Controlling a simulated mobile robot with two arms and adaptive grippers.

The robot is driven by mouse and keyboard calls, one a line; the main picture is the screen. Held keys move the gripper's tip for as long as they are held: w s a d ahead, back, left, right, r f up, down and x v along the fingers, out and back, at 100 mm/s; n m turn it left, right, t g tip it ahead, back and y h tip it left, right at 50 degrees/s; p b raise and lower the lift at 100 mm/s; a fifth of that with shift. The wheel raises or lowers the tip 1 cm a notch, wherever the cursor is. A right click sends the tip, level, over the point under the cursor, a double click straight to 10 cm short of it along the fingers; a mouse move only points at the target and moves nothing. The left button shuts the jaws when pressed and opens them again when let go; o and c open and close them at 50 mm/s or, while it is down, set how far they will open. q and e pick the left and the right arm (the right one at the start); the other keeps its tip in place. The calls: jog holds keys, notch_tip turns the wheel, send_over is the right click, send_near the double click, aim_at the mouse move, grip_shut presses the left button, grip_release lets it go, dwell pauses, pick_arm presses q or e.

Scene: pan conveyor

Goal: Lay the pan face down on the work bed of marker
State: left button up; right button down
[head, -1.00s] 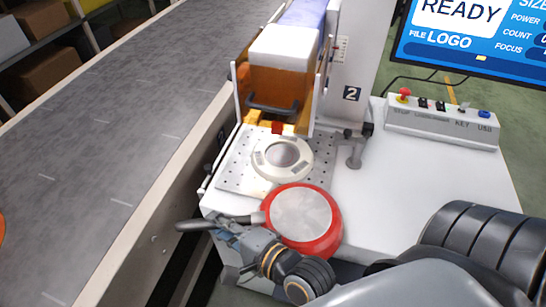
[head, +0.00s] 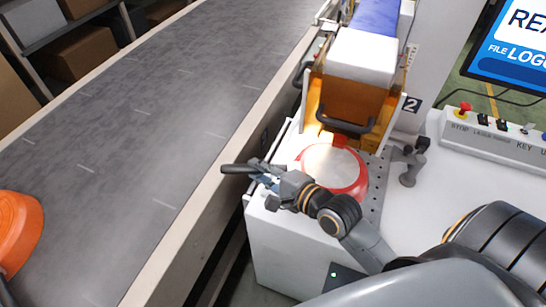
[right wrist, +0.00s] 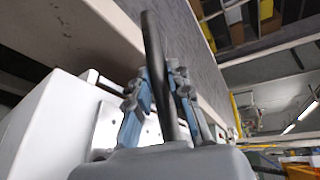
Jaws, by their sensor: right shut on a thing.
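The red pan (head: 332,165) is bottom up, its pale grey base facing me, over the work bed (head: 377,190) of the marker (head: 352,95). The perforated bed plate shows to the right of the pan; the round ring on it is hidden. I cannot tell whether the pan touches the bed. My right gripper (head: 268,177) is shut on the pan's dark handle (head: 238,169), which points left toward the conveyor. In the right wrist view the handle (right wrist: 152,45) stands between the two fingers (right wrist: 160,92). My left gripper is not in view.
The grey conveyor (head: 150,120) runs along the left, with an orange pan (head: 18,230) on it. A clamp-like post (head: 412,162) stands right of the bed. A button box (head: 490,135) and a screen (head: 515,50) are at the right. The white tabletop right of the post is clear.

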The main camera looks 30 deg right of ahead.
jog(key=w+d, duration=0.4)
jog(key=shift+d+r, duration=0.1)
jog(key=shift+d, duration=0.3)
jog(key=shift+w+d, duration=0.1)
jog(key=shift+w, duration=0.05)
notch_tip(320, 180, down, 3)
jog(key=shift+r+b, duration=0.2)
jog(key=shift+b, duration=0.1)
jog(key=shift+f, duration=0.35)
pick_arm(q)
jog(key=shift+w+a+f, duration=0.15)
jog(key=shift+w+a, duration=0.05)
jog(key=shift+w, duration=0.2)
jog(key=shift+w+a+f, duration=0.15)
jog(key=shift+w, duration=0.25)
pick_arm(e)
jog(key=shift+f, duration=0.3)
jog(key=shift+f, duration=0.25)
jog(key=c, duration=1.2)
grip_release()
jog(key=shift+f, duration=0.1)
